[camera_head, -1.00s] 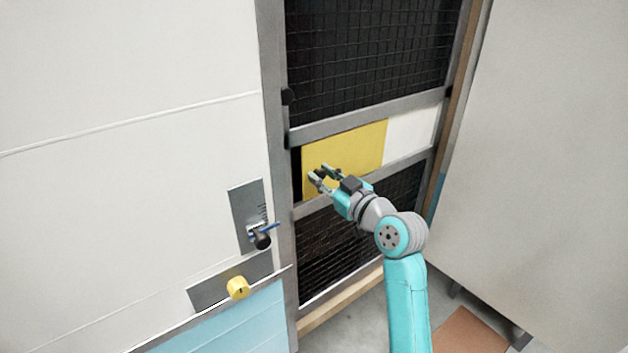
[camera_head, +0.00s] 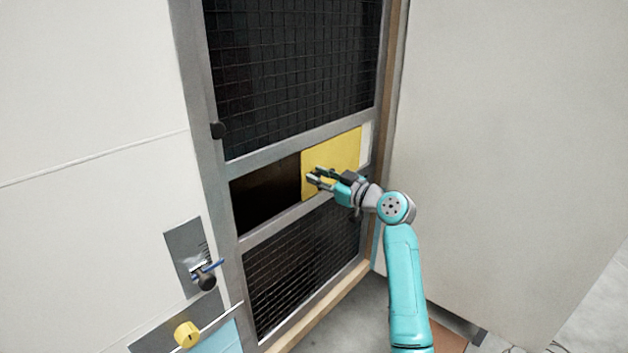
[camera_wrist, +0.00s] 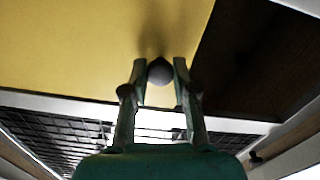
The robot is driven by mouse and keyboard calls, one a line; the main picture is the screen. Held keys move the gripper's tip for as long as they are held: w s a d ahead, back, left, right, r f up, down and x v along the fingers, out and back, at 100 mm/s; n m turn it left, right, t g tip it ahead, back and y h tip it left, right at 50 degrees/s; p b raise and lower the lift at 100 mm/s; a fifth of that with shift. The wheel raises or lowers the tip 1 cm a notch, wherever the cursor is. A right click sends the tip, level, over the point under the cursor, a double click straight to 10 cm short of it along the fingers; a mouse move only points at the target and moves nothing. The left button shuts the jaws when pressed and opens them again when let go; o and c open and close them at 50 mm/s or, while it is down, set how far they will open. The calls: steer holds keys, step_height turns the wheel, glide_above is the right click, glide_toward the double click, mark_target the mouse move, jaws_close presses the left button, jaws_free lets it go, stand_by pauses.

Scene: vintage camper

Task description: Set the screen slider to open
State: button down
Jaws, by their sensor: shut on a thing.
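The screen slider is a yellow panel (camera_head: 340,150) in the middle band of the screen door. It stands toward the right of that band, with a dark opening (camera_head: 264,196) to its left. My gripper (camera_head: 314,178) is at the panel's lower left part. In the wrist view my gripper (camera_wrist: 160,76) is shut on a round grey knob (camera_wrist: 160,71) that stands out from the yellow panel (camera_wrist: 90,45). The dark opening (camera_wrist: 250,65) shows at the right in the wrist view.
The screen door (camera_head: 217,205) has a grey frame and black mesh above and below the band. A latch with a blue lever (camera_head: 207,270) and a yellow knob (camera_head: 187,334) are on the white wall at the left. A pale panel (camera_head: 500,150) stands close on the right.

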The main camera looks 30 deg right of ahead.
steer(key=c, duration=0.9)
jaws_free()
steer(key=v, duration=1.2)
steer(key=shift+f, duration=0.1)
